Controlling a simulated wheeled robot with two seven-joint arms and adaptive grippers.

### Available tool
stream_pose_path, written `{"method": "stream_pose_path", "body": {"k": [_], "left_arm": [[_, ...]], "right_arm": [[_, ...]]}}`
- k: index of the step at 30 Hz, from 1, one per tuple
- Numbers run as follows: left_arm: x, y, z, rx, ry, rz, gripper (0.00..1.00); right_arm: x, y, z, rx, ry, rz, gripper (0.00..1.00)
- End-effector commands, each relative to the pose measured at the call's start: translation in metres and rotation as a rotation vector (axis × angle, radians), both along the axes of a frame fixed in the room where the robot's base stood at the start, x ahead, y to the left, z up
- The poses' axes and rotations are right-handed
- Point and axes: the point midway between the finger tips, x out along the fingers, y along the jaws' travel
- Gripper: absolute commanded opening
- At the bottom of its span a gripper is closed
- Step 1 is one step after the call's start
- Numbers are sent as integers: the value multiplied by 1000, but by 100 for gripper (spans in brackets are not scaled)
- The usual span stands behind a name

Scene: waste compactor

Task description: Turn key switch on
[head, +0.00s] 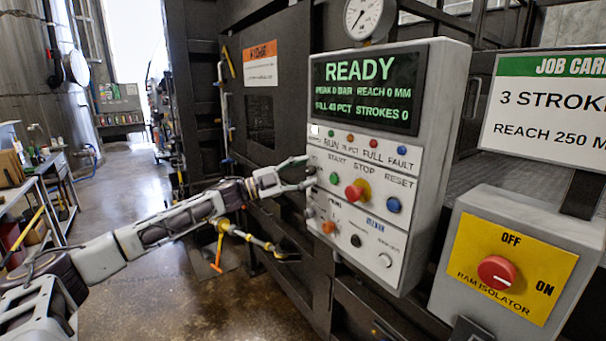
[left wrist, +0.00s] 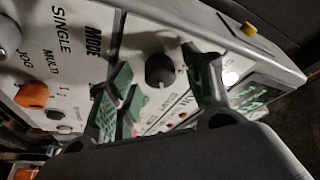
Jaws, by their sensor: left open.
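The grey control panel (head: 398,130) carries a display reading READY and rows of lamps and buttons. My left gripper (head: 309,172) is at its left edge, left of the green START button (head: 334,178), and covers that part of the panel. In the left wrist view my left gripper (left wrist: 162,95) is open, with green pads on its fingers. A dark round knob (left wrist: 160,70) shows between the fingers and looks like the key switch; its label is not readable. I cannot tell whether the fingers touch it. My right gripper is not in view.
A red STOP button (head: 354,192), blue RESET button (head: 393,205) and orange knob (head: 328,227) lie close by. The orange knob is in the left wrist view too (left wrist: 32,95). The ram isolator (head: 497,272) stands at right. Open floor (head: 130,235) lies at left.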

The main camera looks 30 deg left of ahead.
Motion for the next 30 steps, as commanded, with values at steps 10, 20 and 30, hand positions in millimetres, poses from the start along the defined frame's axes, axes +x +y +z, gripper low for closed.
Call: {"method": "stream_pose_path", "body": {"k": [10,20,30], "left_arm": [[-1,2,-1,0,2,1,51],[-7,7,-3,0,3,3,51],[-13,13,-5,0,2,2,51]], "right_arm": [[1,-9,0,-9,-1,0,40],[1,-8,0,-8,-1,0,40],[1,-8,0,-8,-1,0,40]]}}
